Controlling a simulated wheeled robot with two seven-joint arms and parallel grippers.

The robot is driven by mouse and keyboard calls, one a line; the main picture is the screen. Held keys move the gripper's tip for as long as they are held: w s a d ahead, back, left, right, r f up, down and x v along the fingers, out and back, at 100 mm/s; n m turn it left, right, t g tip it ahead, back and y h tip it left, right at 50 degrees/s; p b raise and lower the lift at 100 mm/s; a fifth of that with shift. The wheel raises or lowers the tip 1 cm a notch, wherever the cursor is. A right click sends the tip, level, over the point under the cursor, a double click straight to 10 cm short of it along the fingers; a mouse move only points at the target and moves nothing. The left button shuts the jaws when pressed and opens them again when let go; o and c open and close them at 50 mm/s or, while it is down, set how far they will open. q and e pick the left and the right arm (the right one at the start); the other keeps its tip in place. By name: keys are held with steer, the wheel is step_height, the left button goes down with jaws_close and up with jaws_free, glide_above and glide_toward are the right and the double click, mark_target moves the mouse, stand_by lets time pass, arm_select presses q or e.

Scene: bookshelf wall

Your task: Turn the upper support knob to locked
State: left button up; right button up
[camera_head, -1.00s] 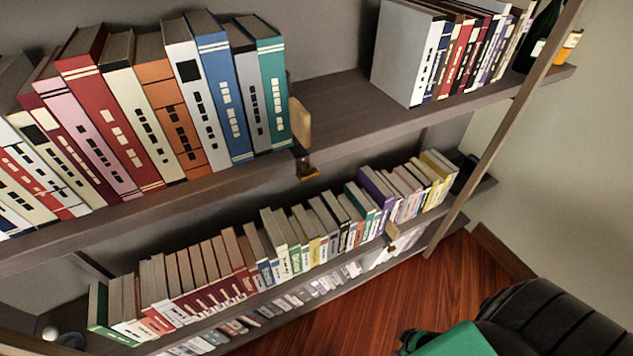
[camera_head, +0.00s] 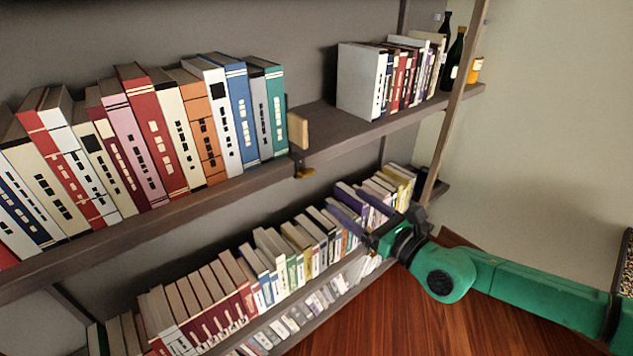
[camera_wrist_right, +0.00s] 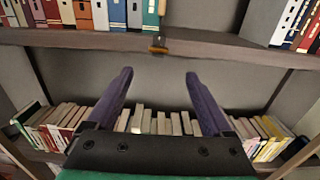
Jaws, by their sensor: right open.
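The upper support knob (camera_head: 305,172) is a small brass-coloured piece under the front edge of the upper shelf, below a pale wooden bookend block (camera_head: 298,131). It also shows in the right wrist view (camera_wrist_right: 158,46), above and beyond the fingers. My right gripper (camera_head: 346,201) has dark purple fingers, spread open and empty. In the head view it is below and right of the knob, in front of the lower row of books, apart from the knob. In the right wrist view the gap between the fingers (camera_wrist_right: 158,78) lines up under the knob. My left gripper is out of view.
Large books (camera_head: 160,135) fill the upper shelf (camera_head: 345,128) left of the block; more books (camera_head: 360,80) and bottles (camera_head: 454,60) stand at its right. A slanted post (camera_head: 455,100) is at the right end. A lower shelf holds many smaller books (camera_head: 215,295).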

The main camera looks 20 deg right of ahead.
steer(key=w, duration=0.1)
glide_toward(309, 174)
steer(key=w+r, duration=0.1)
steer(key=w, duration=0.1)
steer(key=x, duration=0.2)
steer(key=p+x, duration=0.1)
steer(key=x, duration=0.1)
steer(key=f+x, duration=0.1)
steer(key=x, duration=0.2)
steer(key=shift+s+a, duration=0.2)
steer(key=shift+a, duration=0.1)
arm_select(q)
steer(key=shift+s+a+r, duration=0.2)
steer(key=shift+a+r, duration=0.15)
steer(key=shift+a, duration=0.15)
arm_select(e)
steer(key=shift+s, duration=0.1)
jaws_close()
